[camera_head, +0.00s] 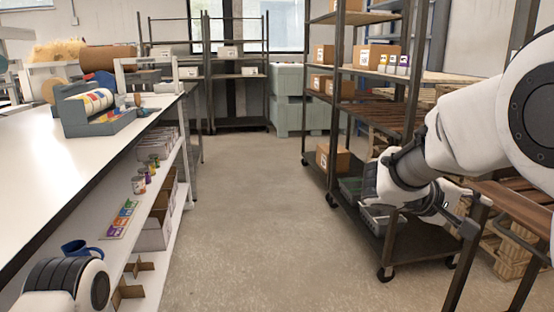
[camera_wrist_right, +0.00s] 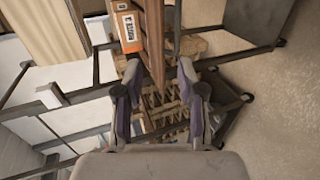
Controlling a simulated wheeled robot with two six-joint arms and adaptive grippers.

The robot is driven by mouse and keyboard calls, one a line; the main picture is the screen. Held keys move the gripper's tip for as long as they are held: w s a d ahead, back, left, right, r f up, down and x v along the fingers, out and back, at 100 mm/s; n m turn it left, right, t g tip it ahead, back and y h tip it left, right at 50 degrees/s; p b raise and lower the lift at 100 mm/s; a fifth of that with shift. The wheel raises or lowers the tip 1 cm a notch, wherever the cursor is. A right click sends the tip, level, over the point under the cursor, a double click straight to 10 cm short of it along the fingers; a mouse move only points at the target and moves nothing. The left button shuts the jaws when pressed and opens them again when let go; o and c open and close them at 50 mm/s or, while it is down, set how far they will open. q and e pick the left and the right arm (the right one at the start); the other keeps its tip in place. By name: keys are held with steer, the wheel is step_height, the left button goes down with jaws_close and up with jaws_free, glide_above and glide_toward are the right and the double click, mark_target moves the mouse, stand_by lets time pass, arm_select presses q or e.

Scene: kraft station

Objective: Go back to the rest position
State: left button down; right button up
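My right arm comes in from the right in the head view, and my right gripper (camera_head: 445,208) hangs in front of the wheeled shelf rack. In the right wrist view the two fingers of the right gripper (camera_wrist_right: 159,100) stand apart, with nothing between them but the background of slats and floor. Of my left arm, only a white and dark rounded link shows at the lower left of the head view; the left gripper is out of sight.
A white workbench (camera_head: 40,150) with lower shelves runs along the left. A wheeled rack (camera_head: 335,120) with cardboard boxes (camera_head: 335,160) stands at right, close behind my right gripper. Wooden pallets (camera_head: 510,255) are at far right. The concrete floor (camera_head: 245,220) between is clear.

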steer(key=s+f+n+g+y, duration=0.15)
steer(key=s+f, duration=0.25)
steer(key=f, duration=1)
steer(key=s+f+n+g+y, duration=0.1)
steer(key=s+f+n+g, duration=0.3)
steer(key=f, duration=0.9)
steer(key=s+a+f+m+y, duration=0.4)
steer(key=s+a+f+y, duration=0.3)
steer(key=s+f, duration=0.5)
steer(key=s+a+f+m+y, duration=0.3)
steer(key=s+a+f+y, duration=0.2)
steer(key=s+a+f, duration=0.7)
steer(key=w+d+t, duration=0.4)
steer(key=w+t, duration=0.1)
step_height(320, 180, up, 22)
steer(key=p, duration=2.2)
steer(key=shift+w+r, duration=0.2)
steer(key=shift+w, duration=0.05)
